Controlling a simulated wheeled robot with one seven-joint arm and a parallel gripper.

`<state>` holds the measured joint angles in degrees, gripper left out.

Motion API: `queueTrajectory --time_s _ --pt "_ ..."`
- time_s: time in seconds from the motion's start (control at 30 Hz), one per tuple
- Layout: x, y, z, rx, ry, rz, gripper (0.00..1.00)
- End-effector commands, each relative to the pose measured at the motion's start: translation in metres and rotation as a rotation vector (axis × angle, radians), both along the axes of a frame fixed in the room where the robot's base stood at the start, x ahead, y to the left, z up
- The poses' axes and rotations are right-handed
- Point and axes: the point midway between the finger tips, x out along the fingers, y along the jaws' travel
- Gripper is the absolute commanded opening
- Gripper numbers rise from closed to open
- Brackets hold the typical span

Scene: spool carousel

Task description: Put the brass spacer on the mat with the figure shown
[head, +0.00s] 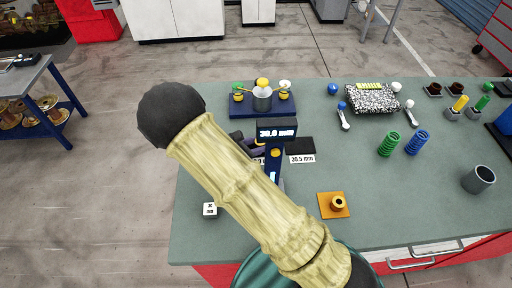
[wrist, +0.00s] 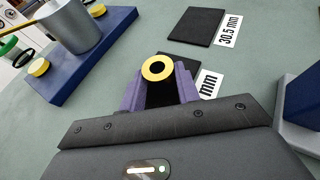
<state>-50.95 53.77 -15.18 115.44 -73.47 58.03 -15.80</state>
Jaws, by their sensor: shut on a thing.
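The brass spacer (wrist: 157,68) is a short yellow ring with a dark hole. My gripper (wrist: 166,82) is shut on it between two purple fingers, and the spacer shows end-on. Below the fingers lies a black mat whose label (wrist: 208,84) is mostly hidden; only "mm" is readable. A second black mat (wrist: 197,25), labelled 30.5 mm, lies clear beyond; it also shows in the head view (head: 300,145). A blue gauge with a display (head: 277,132) appears to read 30.0 mm. In the head view my arm covers much of the gripper area.
A blue tray (wrist: 105,45) with a grey cup (wrist: 68,25) stands at the left in the wrist view. The gauge's dark blue body (wrist: 300,115) is close at the right. An orange pad (head: 326,211) with a brass-coloured piece lies on the green bench (head: 400,195).

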Motion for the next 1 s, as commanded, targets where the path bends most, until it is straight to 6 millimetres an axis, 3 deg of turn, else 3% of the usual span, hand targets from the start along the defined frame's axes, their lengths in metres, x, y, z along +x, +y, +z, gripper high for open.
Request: queueTrajectory --time_s 0.27,0.3,0.4,0.77,1.0 --pt "0.000 0.000 -0.002 -0.001 -0.001 0.001 0.01" --pt "0.000 0.001 -0.002 0.000 0.000 0.001 0.34" --pt "0.000 0.001 -0.002 0.000 0.000 0.001 0.54" --pt "0.000 0.001 0.002 0.000 0.000 0.001 0.54" --pt "-0.015 0.025 0.016 0.001 0.000 0.009 0.54"
